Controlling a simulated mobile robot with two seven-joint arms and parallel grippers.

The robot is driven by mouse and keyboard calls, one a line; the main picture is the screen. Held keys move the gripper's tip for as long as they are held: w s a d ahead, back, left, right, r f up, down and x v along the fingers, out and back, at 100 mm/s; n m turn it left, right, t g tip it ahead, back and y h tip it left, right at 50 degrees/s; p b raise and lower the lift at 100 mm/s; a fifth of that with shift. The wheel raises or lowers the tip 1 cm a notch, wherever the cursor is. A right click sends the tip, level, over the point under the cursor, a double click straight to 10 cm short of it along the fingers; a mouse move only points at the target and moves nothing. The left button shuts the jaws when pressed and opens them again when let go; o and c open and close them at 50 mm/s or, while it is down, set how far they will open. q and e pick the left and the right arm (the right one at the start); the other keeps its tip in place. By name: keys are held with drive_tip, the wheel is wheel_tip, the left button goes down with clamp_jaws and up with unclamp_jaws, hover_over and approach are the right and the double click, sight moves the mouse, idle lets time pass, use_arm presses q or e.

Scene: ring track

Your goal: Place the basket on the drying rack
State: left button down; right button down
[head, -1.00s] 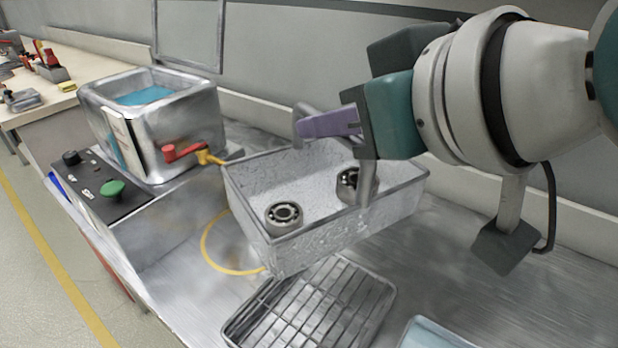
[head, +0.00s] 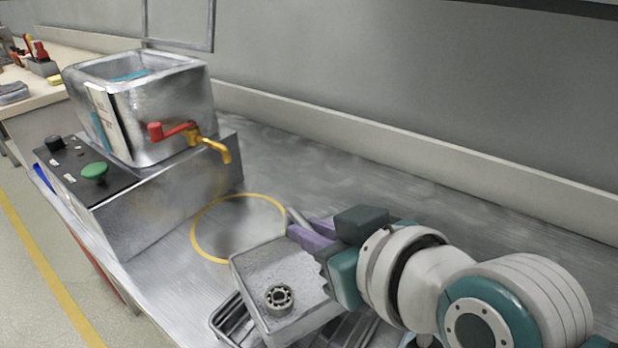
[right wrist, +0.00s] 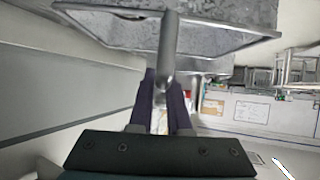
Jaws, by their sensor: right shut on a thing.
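The metal basket (head: 303,328) is at the bottom centre of the head view, over the wire drying rack (head: 232,322), and hides much of it. I cannot tell whether it touches the rack. One ring bearing (head: 280,297) shows inside; my right arm covers the basket's right part. My right gripper (head: 301,229), with purple fingers, is shut on the basket's handle at the far side. In the right wrist view the grey handle (right wrist: 168,52) runs between the fingers, with the basket (right wrist: 215,40) beyond. My left gripper is not in view.
A steel washing tank (head: 170,110) with a red-handled yellow tap (head: 205,142) stands at the left on a base with a green button (head: 95,171). A yellow ring (head: 195,228) marks bare bench behind the basket. The bench along the wall is clear.

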wheel_tip(320, 180, down, 2)
drive_tip(key=shift+f, duration=0.1)
drive_tip(key=c, duration=0.9)
unclamp_jaws()
drive_tip(key=shift+o, duration=0.2)
drive_tip(key=shift+s, duration=0.1)
